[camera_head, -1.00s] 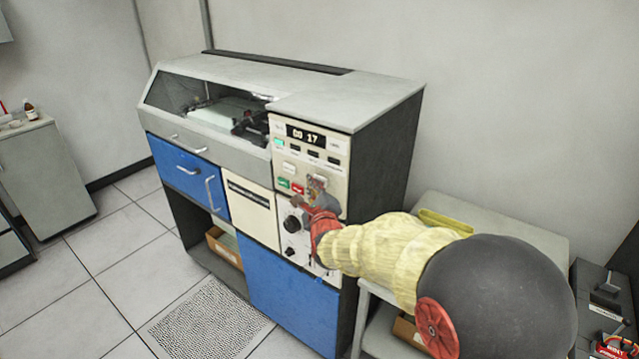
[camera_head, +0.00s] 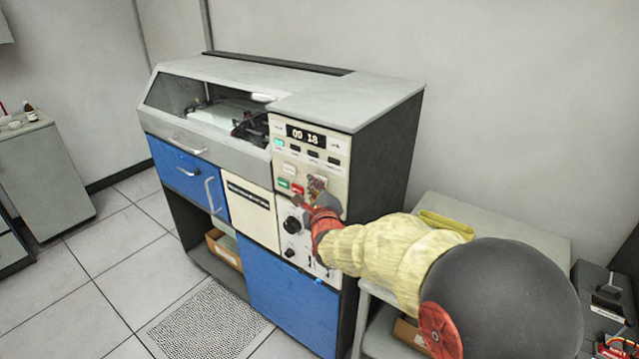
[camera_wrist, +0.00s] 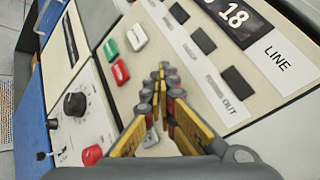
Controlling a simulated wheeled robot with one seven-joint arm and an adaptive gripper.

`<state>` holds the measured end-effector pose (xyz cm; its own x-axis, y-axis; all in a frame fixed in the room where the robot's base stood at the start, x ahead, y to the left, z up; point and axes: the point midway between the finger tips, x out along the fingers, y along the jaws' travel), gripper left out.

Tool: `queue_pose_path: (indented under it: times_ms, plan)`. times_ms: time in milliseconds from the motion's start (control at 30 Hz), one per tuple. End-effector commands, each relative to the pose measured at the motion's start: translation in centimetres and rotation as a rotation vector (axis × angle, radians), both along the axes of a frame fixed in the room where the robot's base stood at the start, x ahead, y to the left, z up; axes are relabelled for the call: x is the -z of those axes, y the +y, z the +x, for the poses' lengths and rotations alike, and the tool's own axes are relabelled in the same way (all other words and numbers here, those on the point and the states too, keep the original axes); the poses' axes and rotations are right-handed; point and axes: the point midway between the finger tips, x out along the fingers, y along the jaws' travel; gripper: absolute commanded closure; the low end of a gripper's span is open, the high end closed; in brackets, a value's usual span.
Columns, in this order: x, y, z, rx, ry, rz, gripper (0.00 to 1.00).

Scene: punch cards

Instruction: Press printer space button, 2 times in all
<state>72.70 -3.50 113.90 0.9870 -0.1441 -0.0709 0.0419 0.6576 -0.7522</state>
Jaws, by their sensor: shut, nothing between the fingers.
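The printer's control panel (camera_head: 300,165) has a lit display (camera_head: 305,136) that seems to read 09 18. In the wrist view, a white button (camera_wrist: 137,37), a green button (camera_wrist: 111,49) and a red button (camera_wrist: 121,72) sit left of my fingertips. Another pale button (camera_wrist: 150,137) is partly covered by the fingers. I cannot read which button is marked space. My gripper (camera_wrist: 163,70) is shut and empty, its tips over the panel beside the white and red buttons. The tips hide the panel under them; I cannot tell whether they touch it.
A row of dark buttons (camera_wrist: 190,30) lies right of my fingertips in the wrist view. A grey side table (camera_head: 500,235) stands right of the printer. Tiled floor is clear at left.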

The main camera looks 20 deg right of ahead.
Motion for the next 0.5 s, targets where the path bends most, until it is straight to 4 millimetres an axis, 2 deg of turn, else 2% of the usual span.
queue_pose_path:
  times_ms: [300, 500]
  plan:
    - [0.2, 1.2, -0.9, -0.001, 0.001, 0.000, 1.00]
    - [0.1, 1.2, -0.9, -0.001, 0.001, 0.000, 1.00]
